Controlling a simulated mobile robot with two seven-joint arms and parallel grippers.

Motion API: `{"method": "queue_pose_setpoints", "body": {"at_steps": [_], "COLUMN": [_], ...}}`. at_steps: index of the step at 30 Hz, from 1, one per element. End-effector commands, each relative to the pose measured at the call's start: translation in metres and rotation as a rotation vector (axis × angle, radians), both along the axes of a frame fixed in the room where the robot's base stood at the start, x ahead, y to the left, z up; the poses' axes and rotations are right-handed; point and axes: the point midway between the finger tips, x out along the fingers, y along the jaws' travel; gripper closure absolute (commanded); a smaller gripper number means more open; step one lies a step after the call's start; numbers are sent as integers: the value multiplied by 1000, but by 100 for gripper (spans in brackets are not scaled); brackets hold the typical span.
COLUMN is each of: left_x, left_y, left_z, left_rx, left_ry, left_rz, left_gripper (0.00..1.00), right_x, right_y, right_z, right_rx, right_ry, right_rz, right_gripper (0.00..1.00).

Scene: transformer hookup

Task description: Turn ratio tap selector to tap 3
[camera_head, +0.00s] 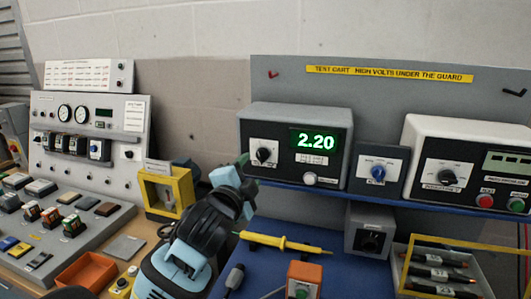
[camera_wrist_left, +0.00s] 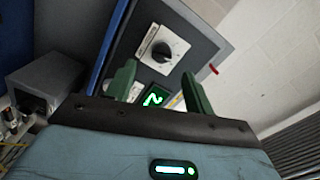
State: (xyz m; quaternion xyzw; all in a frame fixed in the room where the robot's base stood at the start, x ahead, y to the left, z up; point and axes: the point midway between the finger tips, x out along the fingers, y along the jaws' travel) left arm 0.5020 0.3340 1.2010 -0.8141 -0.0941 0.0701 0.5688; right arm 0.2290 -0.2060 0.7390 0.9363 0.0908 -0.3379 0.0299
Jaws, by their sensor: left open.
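A grey box (camera_head: 295,143) with a green display reading 2.20 stands on the blue shelf. A black selector knob (camera_head: 263,154) sits on a white dial plate at its left side; the tap markings are too small to read. The knob also shows in the left wrist view (camera_wrist_left: 162,52), ahead of the fingers, with a pale pointer mark. My left gripper (camera_head: 246,170) is just left of this box, its green fingers apart. In the left wrist view the gripper (camera_wrist_left: 160,90) is open and empty, and the knob lies beyond the fingertips, untouched. My right gripper is out of view.
A small box with a blue knob (camera_head: 378,173) and a white instrument (camera_head: 455,170) stand to the right. A yellow probe (camera_head: 285,243) lies on the blue mat below. A yellow frame (camera_head: 167,192) stands left of my arm. A grey box (camera_head: 368,232) sits under the shelf.

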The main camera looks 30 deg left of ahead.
Motion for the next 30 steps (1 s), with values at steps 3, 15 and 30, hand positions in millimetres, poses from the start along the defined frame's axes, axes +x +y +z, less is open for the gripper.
{"method": "queue_pose_setpoints", "body": {"at_steps": [3, 15, 30], "left_x": [1, 25, 75], "left_y": [0, 7, 18], "left_z": [2, 2, 1], "left_rx": [5, 3, 2], "left_ry": [-4, -4, -3], "left_rz": [1, 3, 1], "left_gripper": [47, 47, 47], "right_x": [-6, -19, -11], "right_y": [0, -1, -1], "right_z": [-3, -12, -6], "right_rx": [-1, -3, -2], "right_ry": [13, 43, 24], "right_rz": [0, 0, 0], "right_gripper": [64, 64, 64]}}
